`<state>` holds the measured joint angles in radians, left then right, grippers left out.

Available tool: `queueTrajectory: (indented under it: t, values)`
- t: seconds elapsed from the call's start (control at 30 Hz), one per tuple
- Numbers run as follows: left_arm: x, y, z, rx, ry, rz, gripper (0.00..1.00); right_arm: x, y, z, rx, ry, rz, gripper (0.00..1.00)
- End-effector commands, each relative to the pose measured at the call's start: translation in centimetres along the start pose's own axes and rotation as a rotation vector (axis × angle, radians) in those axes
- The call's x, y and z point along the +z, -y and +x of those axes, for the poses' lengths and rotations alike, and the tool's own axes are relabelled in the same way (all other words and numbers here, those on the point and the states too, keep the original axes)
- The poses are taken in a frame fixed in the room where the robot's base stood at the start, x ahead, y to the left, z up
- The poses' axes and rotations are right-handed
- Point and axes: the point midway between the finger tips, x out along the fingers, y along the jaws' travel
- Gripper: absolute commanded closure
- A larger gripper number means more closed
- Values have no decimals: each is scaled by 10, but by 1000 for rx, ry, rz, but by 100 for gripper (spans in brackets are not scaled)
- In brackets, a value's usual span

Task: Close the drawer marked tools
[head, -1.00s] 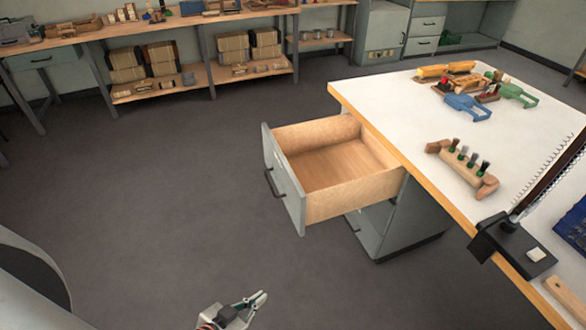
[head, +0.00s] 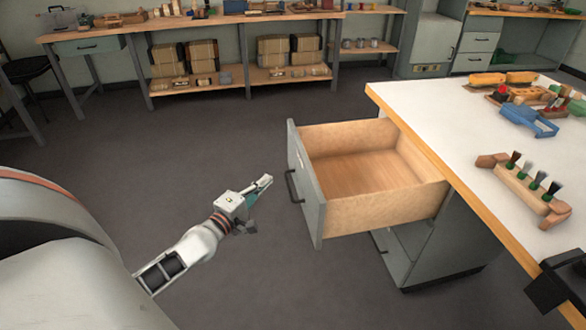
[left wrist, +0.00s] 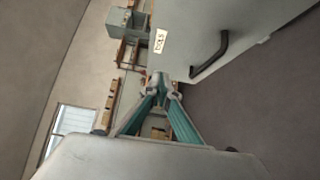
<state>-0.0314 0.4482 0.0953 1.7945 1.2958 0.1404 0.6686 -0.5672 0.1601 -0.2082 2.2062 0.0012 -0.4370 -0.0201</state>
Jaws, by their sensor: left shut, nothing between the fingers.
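The drawer (head: 375,202) is pulled far out of the grey cabinet (head: 440,245) under the white-topped bench, and its inside is empty. Its grey front with a black handle (head: 292,187) faces left. In the left wrist view the drawer front (left wrist: 185,30) carries a small label (left wrist: 160,41) that seems to read "tools", beside the dark handle (left wrist: 210,54). My left gripper (head: 264,186) is shut and empty, left of the drawer front and apart from it in the head view. In the left wrist view its fingertips (left wrist: 165,80) meet near the front's lower edge. My right gripper is not in view.
The bench top (head: 440,130) holds a wooden block with several brushes (head: 525,188), a blue holder (head: 528,120) and a dark stand (head: 560,282) near its edge. A long shelf bench (head: 215,22) stands along the back wall. The floor left of the drawer is clear.

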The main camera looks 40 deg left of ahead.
Motion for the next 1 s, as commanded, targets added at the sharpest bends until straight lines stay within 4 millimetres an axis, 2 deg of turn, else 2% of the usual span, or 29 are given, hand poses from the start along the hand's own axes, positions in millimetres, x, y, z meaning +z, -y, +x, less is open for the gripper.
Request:
queueTrajectory:
  t: [0.4,0.5,0.67,1.0]
  values:
    - [1,2,73,-2,1,2,100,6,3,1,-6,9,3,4]
    - [12,-2,86,2,1,-2,100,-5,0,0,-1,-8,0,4]
    - [24,-1,98,1,1,1,100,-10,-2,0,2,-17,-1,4]
    - [29,2,103,-3,1,4,100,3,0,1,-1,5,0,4]
